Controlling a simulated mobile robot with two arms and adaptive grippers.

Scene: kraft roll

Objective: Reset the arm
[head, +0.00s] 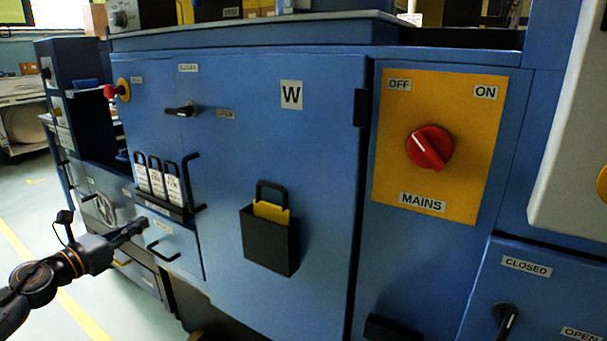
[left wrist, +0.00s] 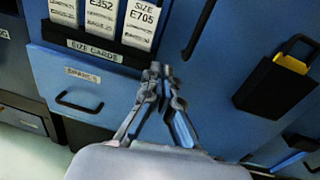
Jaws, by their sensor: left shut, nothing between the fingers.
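My left gripper (head: 131,230) comes in from the left in the head view. It is shut and empty, in front of the blue cabinet (head: 290,150), near the drawer below the size card rack. In the left wrist view the closed fingers (left wrist: 160,75) point up at the cabinet face, just below the rack (left wrist: 90,52) and right of the drawer labelled SPARES (left wrist: 80,85). Whether the fingertips touch the cabinet I cannot tell. My right gripper is not in view.
A black holder (head: 268,242) with a yellow item hangs on the door marked W. A red mains knob (head: 429,147) sits on a yellow panel, its handle slanted. A red button (head: 110,91) and black handle (head: 180,110) stick out. Open floor (head: 40,210) lies at left.

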